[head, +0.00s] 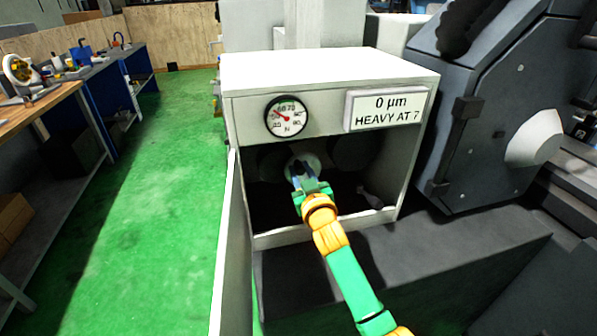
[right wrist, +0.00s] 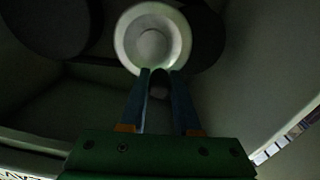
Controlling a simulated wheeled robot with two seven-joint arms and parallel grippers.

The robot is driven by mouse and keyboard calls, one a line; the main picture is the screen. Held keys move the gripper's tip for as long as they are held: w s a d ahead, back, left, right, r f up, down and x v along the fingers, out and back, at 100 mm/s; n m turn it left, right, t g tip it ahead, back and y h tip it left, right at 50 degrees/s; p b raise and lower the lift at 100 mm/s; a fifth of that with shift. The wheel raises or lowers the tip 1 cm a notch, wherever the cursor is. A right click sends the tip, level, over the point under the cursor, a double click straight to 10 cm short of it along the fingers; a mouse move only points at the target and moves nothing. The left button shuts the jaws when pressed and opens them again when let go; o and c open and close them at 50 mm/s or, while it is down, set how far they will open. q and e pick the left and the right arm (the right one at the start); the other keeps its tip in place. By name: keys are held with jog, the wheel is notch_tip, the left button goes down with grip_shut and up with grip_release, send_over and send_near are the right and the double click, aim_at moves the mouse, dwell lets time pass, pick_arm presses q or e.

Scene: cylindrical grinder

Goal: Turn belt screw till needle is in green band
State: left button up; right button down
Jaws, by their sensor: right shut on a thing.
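The round dial gauge (head: 288,116) is on the front of the white cabinet, with a white face, black rim and red needle. The needle points to the upper left; the green band is too small to make out surely. My right gripper (head: 300,178) reaches into the dark opening below the gauge. My left gripper is out of view.
The white cabinet (head: 330,70) has a sign (head: 387,107) reading "0 µm HEAVY AT 7". Its open door panel (head: 231,250) stands left of my arm. A dark machine (head: 495,110) is close on the right. The green floor (head: 160,200) at left is clear.

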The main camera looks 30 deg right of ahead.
jog(key=shift+s+d+r+m+p, duration=0.15)
jog(key=shift+d+m+p, duration=0.15)
jog(key=shift+m, duration=0.6)
jog(key=shift+d+r+m+p, duration=0.2)
jog(key=shift+m+p, duration=0.1)
jog(key=shift+m, duration=0.6)
jog(key=shift+f, duration=0.1)
jog(key=c, duration=0.6)
grip_release()
jog(key=shift+d, duration=0.1)
jog(key=shift+s, duration=0.1)
jog(key=b+v, duration=0.1)
jog(key=v, duration=0.6)
